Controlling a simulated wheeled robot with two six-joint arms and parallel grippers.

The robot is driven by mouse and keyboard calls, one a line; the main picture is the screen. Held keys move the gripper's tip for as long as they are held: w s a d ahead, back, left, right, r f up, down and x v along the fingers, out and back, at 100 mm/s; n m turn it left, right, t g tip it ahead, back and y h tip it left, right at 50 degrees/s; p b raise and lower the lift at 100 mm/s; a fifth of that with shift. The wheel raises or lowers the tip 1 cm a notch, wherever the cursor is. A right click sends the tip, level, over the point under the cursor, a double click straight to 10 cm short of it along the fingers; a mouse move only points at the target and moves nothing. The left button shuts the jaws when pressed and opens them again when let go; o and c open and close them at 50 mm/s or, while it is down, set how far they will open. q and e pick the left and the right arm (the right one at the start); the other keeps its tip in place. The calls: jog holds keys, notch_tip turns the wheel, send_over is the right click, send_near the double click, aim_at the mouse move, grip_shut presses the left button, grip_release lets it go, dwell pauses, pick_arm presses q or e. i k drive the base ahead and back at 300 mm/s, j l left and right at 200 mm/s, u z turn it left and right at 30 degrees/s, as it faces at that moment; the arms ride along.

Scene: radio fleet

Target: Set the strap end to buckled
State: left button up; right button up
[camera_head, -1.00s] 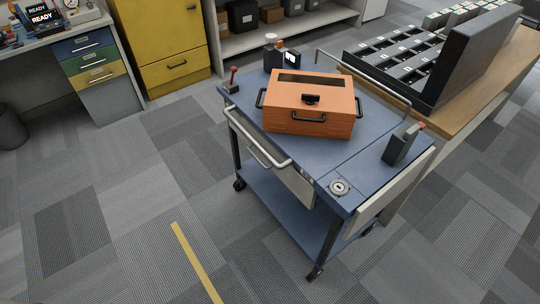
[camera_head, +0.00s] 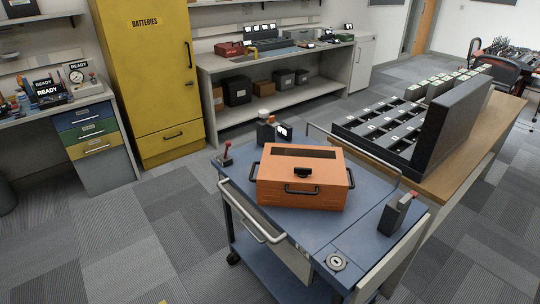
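No strap end or buckle can be made out in the head view. An orange case (camera_head: 303,178) with black handles and a dark clasp on its front sits shut on the blue cart top (camera_head: 358,222). A dark handheld radio (camera_head: 395,213) with a red tip stands at the cart's right end. Neither of my grippers shows in this view.
The cart has a metal push rail (camera_head: 250,217) on its left side. A wooden table (camera_head: 452,172) with a black slotted rack (camera_head: 385,132) stands behind it to the right. A yellow cabinet (camera_head: 150,75) and a grey workbench (camera_head: 262,66) line the back. Carpet is clear at the left front.

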aim_at(272, 123)
jog(key=i+j+z, duration=0.1)
jog(key=z, duration=0.35)
jog(key=j+z, duration=0.25)
jog(key=z, duration=0.2)
jog(key=j+z, duration=0.2)
jog(key=z, duration=0.3)
jog(key=j+z, duration=0.1)
jog(key=j, duration=0.35)
jog(key=k+j+z, duration=0.15)
jog(key=j, duration=0.3)
jog(key=j+z, duration=0.1)
jog(key=j, duration=0.35)
jog(key=k+j+z, duration=0.1)
jog(key=j, duration=0.35)
jog(key=k+j+z, duration=0.15)
jog(key=j, duration=0.3)
jog(key=j+z, duration=0.1)
jog(key=j, duration=0.3)
jog(key=k, duration=0.05)
